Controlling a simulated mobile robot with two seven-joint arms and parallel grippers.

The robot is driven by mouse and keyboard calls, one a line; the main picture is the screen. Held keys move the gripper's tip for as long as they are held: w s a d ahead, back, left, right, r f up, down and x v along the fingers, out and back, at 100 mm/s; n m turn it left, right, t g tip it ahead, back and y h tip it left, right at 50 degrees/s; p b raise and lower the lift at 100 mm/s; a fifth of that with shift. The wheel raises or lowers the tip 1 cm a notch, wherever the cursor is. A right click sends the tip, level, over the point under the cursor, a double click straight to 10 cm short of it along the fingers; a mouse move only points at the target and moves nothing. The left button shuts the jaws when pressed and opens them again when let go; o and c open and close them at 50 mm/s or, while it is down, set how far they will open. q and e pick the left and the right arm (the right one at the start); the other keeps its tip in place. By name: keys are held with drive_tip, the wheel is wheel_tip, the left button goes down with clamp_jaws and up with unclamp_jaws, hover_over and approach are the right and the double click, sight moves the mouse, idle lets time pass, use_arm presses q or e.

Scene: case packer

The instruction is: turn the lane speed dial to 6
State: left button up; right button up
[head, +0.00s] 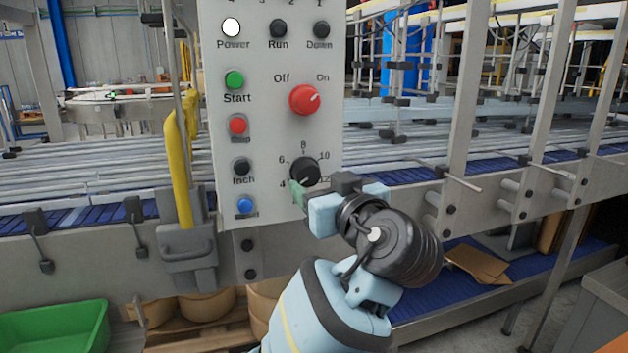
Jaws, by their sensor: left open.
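The lane speed dial (304,170) is a round black knob low on the grey control panel (270,140), with 4, 6, 8, 10 and 12 printed around it. A faint light mark shows on its lower part, but I cannot tell for sure which number it points to. My left gripper (318,190) is open just below and in front of the dial. Its green-tipped finger is at the dial's lower left and its dark one at the lower right. They overlap its lower edge in the picture; I cannot tell whether they touch it. My right gripper is not in view.
Start (234,80), red, Inch (241,166) and blue (245,204) buttons line the panel's left. A yellow handle (179,170) stands left of it. Conveyor rails run behind; a green bin (55,328) is lower left.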

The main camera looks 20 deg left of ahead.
sight(307, 174)
use_arm(q)
drive_tip(key=shift+x, duration=1.3)
drive_tip(key=shift+c, duration=0.4)
drive_tip(key=c, duration=0.9)
drive_tip(key=shift+m, duration=0.4)
drive_tip(key=m, duration=0.5)
drive_tip(key=shift+f+m+t, duration=0.15)
drive_tip(key=shift+m+t, duration=0.15)
drive_tip(key=m, duration=0.6)
drive_tip(key=shift+s+t, duration=0.1)
drive_tip(key=shift+t, duration=0.3)
